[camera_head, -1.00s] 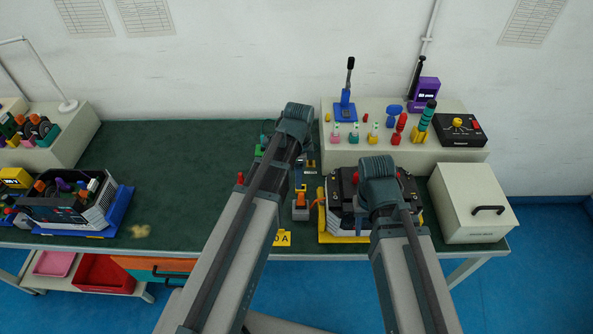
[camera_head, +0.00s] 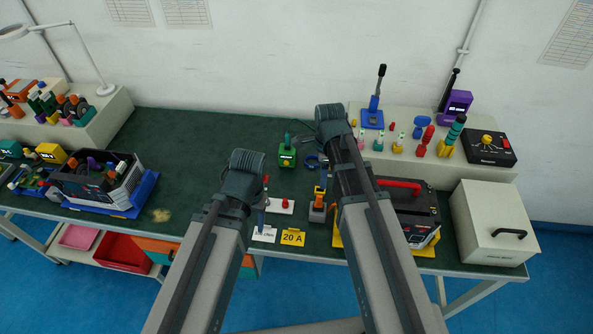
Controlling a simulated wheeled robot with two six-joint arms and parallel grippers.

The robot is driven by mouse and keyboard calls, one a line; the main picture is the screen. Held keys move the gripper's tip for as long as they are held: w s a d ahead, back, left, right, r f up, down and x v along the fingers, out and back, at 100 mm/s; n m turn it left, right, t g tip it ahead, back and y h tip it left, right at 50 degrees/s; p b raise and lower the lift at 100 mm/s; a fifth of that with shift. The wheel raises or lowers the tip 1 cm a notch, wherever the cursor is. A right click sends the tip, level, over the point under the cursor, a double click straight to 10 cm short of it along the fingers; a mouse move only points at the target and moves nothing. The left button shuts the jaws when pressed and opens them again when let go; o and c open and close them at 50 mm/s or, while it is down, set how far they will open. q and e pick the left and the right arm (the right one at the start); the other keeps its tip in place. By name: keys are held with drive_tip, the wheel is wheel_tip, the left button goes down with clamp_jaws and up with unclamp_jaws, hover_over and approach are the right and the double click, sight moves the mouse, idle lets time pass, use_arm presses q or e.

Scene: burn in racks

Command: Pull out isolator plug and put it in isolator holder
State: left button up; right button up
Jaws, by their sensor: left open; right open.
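A small orange part in a grey stand (camera_head: 318,207) is on the green bench between my two arms; it may be the isolator plug or its holder, but I cannot tell which. A white base with a red knob (camera_head: 284,206) lies just left of it. The black battery-like unit (camera_head: 412,203) with a red handle is partly hidden behind my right arm. My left gripper (camera_head: 246,168) is over the bench left of the white base, open; its fingertips are hidden. My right gripper (camera_head: 334,122) is over the bench behind the orange part, open, its fingertips hidden by the arm.
A yellow "20 A" card (camera_head: 292,238) and a white card (camera_head: 264,234) lie at the front edge. A green device (camera_head: 287,155) stands behind. A beige box (camera_head: 492,222) is at right, a raised shelf with coloured tools behind.

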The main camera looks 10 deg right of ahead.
sight(319, 196)
drive_tip(key=shift+w+a, duration=0.3)
drive_tip(key=shift+f, duration=0.1)
wheel_tip(319, 196, down, 14)
drive_tip(key=b, duration=1.4)
drive_tip(key=shift+r, duration=0.25)
clamp_jaws()
idle(0.9)
